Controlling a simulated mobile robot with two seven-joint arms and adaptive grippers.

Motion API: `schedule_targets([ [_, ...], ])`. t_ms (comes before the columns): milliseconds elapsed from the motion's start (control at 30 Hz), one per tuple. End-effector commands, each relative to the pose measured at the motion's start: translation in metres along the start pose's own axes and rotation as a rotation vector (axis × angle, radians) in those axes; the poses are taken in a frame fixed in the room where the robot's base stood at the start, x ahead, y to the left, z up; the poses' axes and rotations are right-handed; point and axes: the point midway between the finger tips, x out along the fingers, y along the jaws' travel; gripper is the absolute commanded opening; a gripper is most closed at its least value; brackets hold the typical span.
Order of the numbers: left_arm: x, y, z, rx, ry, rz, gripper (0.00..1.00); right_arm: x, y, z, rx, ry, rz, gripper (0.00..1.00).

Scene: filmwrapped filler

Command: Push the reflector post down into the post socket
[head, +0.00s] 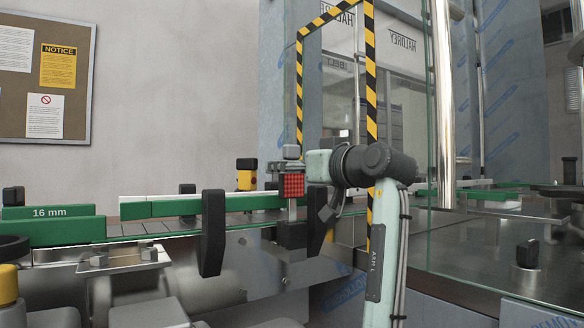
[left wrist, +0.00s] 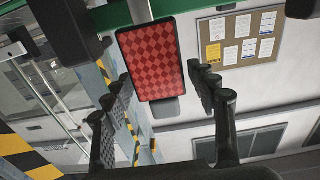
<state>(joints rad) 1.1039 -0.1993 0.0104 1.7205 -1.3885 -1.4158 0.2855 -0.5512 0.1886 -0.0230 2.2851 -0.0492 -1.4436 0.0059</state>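The reflector post (head: 291,212) stands upright, with a red checked reflector (head: 291,186) and a grey cap (head: 292,152) on top. Its lower end meets a dark block, which looks like the post socket (head: 291,236), between two black brackets. How deep the post sits is hard to tell. My left gripper comes in from the right at reflector height in the head view, its fingers mostly hidden. In the left wrist view my left gripper (left wrist: 158,76) is open, with one finger on each side of the reflector (left wrist: 152,60) and gaps between. My right gripper is not in view.
Black brackets (head: 213,232) flank the post along a conveyor with green guide rails (head: 55,232). A yellow and black unit (head: 246,174) stands behind the rail. A striped frame (head: 371,70) and glass panels rise behind and right of my arm.

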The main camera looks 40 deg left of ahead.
Motion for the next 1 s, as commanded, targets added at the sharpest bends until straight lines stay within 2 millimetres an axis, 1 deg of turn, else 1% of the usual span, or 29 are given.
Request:
schedule_targets([
  [333, -0.001, 0.0, 0.0, 0.0, 0.0, 0.001, 0.68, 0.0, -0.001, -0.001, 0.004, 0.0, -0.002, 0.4],
  [467, -0.012, 0.001, 0.0, 0.001, 0.001, 0.002, 0.68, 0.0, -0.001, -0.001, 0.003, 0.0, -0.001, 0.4],
  [567, -0.03, 0.001, 0.0, 0.0, 0.0, 0.005, 0.68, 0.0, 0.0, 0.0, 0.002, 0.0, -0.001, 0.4],
  [800, -0.082, 0.001, 0.0, 0.0, 0.0, 0.004, 0.68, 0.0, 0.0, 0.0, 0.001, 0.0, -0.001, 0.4],
  [900, -0.099, 0.001, 0.0, 0.0, 0.0, 0.003, 0.68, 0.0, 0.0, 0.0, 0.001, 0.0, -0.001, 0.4],
  [1000, -0.111, 0.001, 0.0, 0.001, -0.001, 0.002, 0.68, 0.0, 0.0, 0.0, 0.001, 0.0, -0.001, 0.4],
])
